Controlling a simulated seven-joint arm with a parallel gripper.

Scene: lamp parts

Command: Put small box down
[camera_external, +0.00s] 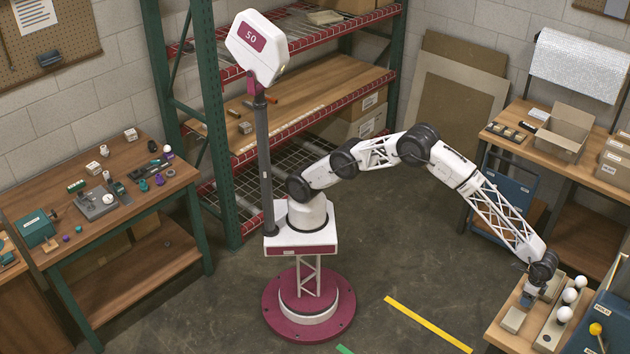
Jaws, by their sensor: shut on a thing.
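My gripper (528,297) points down over the bench at the bottom right. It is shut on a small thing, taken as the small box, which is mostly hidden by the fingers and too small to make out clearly. I cannot tell whether it touches the bench top. A pale flat box (513,320) lies on the bench just in front and left of my gripper. Another pale box (553,287) stands just behind and right of it.
A tray (546,338) with several white bulbs (564,314) stands right of my gripper. The bench's left edge (497,318) is close by.

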